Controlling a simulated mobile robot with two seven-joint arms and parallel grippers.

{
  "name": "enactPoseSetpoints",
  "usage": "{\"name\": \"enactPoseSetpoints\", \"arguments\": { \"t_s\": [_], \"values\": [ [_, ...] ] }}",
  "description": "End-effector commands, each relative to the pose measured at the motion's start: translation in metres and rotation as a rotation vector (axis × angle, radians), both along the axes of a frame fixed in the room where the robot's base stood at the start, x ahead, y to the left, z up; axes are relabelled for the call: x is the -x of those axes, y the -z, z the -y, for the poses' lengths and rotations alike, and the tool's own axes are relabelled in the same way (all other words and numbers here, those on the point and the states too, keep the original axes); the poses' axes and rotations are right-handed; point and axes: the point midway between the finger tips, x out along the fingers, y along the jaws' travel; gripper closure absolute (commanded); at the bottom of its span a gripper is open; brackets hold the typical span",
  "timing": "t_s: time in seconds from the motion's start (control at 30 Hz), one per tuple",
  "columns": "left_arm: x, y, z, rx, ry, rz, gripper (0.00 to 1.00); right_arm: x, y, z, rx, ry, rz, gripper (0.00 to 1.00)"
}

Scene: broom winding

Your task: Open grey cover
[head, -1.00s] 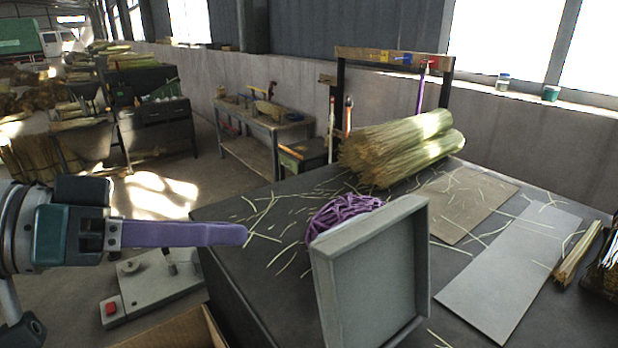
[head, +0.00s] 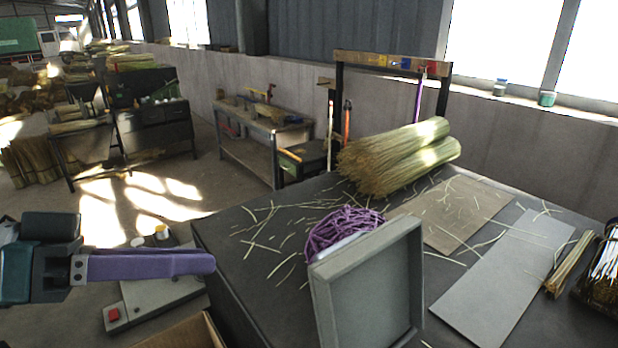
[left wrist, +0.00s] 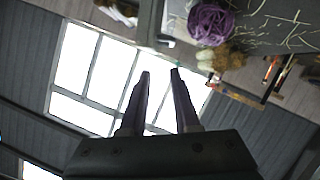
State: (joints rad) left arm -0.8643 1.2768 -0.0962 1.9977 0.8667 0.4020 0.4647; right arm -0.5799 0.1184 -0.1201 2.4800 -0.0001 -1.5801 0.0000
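The grey cover (head: 375,285) is a shallow, square, rimmed panel standing upright and slightly tilted at the near edge of the dark table (head: 245,275). Its recessed face is turned toward the right front. A ball of purple twine (head: 335,232) sits directly behind it and is partly hidden by it. My left gripper (head: 212,263) has purple fingers and is left of the cover, apart from it, off the table's left edge. In the left wrist view the two fingers (left wrist: 160,73) are apart with nothing between them. My right gripper is not in view.
Bundles of straw (head: 400,158) lie at the back of the table. A brown board (head: 460,210) and a grey plate (head: 505,275) lie to the right, with loose straws around. A grey machine with a red button (head: 150,300) stands low at the left, beside a cardboard box (head: 185,335).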

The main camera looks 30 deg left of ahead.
Motion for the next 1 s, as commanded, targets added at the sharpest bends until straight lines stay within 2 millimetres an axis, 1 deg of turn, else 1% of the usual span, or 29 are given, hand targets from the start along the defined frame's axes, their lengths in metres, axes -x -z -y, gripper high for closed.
{"name": "enactPoseSetpoints", "arguments": {
  "t_s": [0.03,0.07,0.13,0.17,0.27,0.3,0.4,0.5,0.53,0.63,0.77,1.0],
  "values": [
    [0.0,0.001,0.0,0.004,-0.002,0.0,0.65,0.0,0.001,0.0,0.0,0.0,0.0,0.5],
    [-0.001,0.004,0.0,0.015,-0.01,-0.004,0.61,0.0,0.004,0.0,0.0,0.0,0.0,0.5],
    [-0.007,0.016,-0.001,0.085,-0.058,-0.019,0.53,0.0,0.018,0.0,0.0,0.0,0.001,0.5],
    [-0.011,0.023,-0.002,0.139,-0.09,-0.028,0.53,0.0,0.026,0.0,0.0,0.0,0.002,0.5],
    [-0.03,0.051,0.002,0.402,-0.214,-0.081,0.53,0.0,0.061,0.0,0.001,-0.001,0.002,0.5],
    [-0.038,0.06,0.006,0.524,-0.255,-0.105,0.53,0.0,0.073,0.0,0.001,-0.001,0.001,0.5],
    [-0.058,0.077,0.02,0.808,-0.32,-0.167,0.53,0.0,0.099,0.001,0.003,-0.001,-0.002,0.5],
    [-0.072,0.083,0.033,1.011,-0.342,-0.22,0.53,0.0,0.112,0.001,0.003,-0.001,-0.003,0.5],
    [-0.074,0.084,0.036,1.053,-0.344,-0.233,0.53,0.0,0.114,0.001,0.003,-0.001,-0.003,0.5],
    [-0.082,0.082,0.042,1.124,-0.347,-0.254,0.53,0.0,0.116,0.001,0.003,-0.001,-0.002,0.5],
    [-0.096,0.08,0.048,1.131,-0.347,-0.256,0.53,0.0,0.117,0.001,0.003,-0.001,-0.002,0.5],
    [-0.137,0.08,0.065,1.127,-0.347,-0.254,0.53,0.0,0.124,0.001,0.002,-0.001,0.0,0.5]
  ]
}}
